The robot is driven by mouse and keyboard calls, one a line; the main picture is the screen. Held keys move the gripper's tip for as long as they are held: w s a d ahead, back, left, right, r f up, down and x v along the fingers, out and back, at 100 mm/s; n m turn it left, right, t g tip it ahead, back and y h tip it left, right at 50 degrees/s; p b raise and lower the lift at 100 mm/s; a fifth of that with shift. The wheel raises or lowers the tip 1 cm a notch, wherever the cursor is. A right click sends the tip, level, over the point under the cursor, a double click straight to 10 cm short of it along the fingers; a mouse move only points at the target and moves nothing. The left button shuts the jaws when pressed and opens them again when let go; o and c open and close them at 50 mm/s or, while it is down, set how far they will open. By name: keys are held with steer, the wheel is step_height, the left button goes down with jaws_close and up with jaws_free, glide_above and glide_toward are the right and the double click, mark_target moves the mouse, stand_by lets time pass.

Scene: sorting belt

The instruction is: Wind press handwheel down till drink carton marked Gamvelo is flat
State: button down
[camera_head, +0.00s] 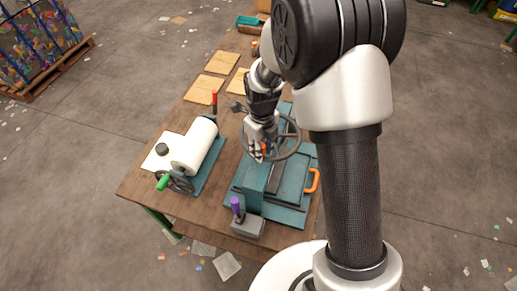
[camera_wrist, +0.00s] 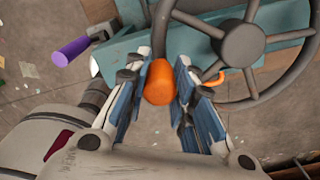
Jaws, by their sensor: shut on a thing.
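The grey handwheel (camera_head: 297,140) sits on the teal press (camera_head: 256,182) near the table's front. In the wrist view the wheel (camera_wrist: 284,75) fills the right side, with its round hub and spokes. My gripper (camera_wrist: 160,76) is shut on the orange knob (camera_wrist: 159,84) at the wheel's rim, one finger on each side. In the head view my gripper (camera_head: 260,146) is at the wheel's left side and hides part of its rim and most of the knob. I cannot make out the Gamvelo carton in either view.
A purple-handled lever (camera_head: 236,205) stands at the press's front, and an orange loop handle (camera_head: 313,181) at its right. Left of it is a white roller (camera_head: 196,146) with a green-handled crank (camera_head: 163,182). Wooden boards (camera_head: 222,62) lie further back on the table.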

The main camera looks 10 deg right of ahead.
stand_by(0.3)
steer(key=c, duration=1.3)
jaws_free()
step_height(320, 180, up, 12)
